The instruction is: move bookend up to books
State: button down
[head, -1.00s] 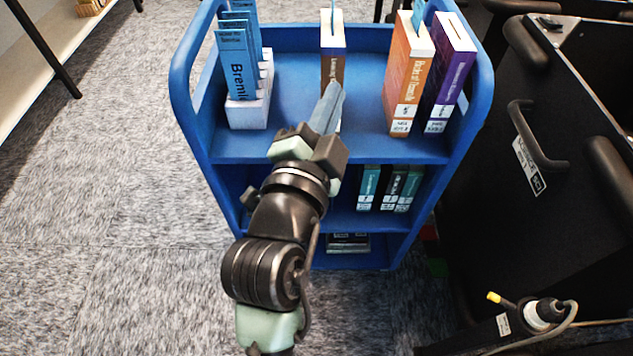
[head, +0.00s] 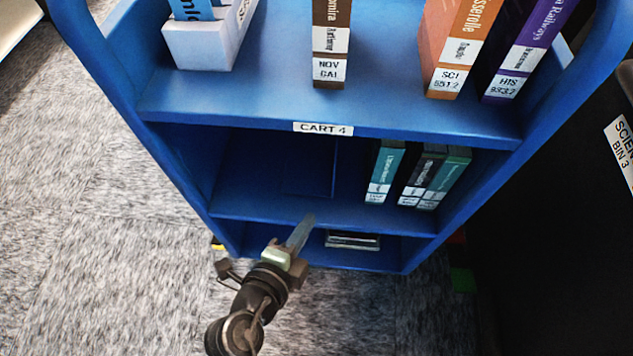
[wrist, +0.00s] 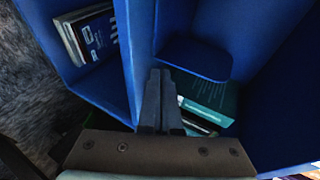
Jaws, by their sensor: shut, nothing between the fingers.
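The bookend (head: 333,168) is a blue plate standing on the middle shelf of the blue cart, left of the books and apart from them; its blue nearly matches the shelf. In the wrist view a rounded blue plate (wrist: 197,60) looks like the bookend, just right of and beyond my fingertips. The books (head: 415,178), teal and black with white labels, lean at the right of that shelf. A teal cover (wrist: 212,97) shows in the wrist view. My gripper (head: 303,228) is shut and empty in front of the middle shelf's front edge. Contact with the bookend cannot be told.
The top shelf (head: 270,100) above holds a white holder (head: 208,40), a brown book (head: 331,45), and orange and purple books at right. The bottom shelf holds a small stack (head: 352,240). A dark bin (head: 560,190) stands close on the right. Carpet (head: 100,230) is open at left.

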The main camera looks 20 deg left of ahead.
jog(key=p, duration=0.1)
send_over(315, 171)
jog(key=shift+a+f, duration=0.1)
jog(key=shift+f, duration=0.3)
dwell(0.3)
jog(key=shift+f+b, duration=1.35)
jog(key=shift+b, duration=0.1)
dwell(0.4)
jog(key=shift+r, duration=0.2)
dwell(0.5)
jog(key=shift+w+d+p, duration=0.25)
jog(key=shift+w+d, duration=0.15)
jog(key=shift+d, duration=1.05)
jog(key=shift+w+d+p, duration=0.3)
jog(key=shift+w+d, duration=0.1)
jog(key=shift+d, duration=1.05)
jog(key=shift+w+d+p, duration=0.25)
jog(key=shift+w+d, duration=0.15)
jog(key=shift+d, duration=1.05)
jog(key=shift+s+a+b, duration=0.1)
jog(key=shift+a+b, duration=0.25)
jog(key=shift+s+a+r+b, duration=0.2)
jog(key=shift+a+b, duration=0.1)
jog(key=shift+a, duration=0.2)
jog(key=shift+s+a+r+b, duration=0.15)
jog(key=shift+a+b, duration=0.1)
jog(key=shift+a, duration=0.25)
jog(key=shift+a+r, duration=0.15)
jog(key=shift+a, duration=0.1)
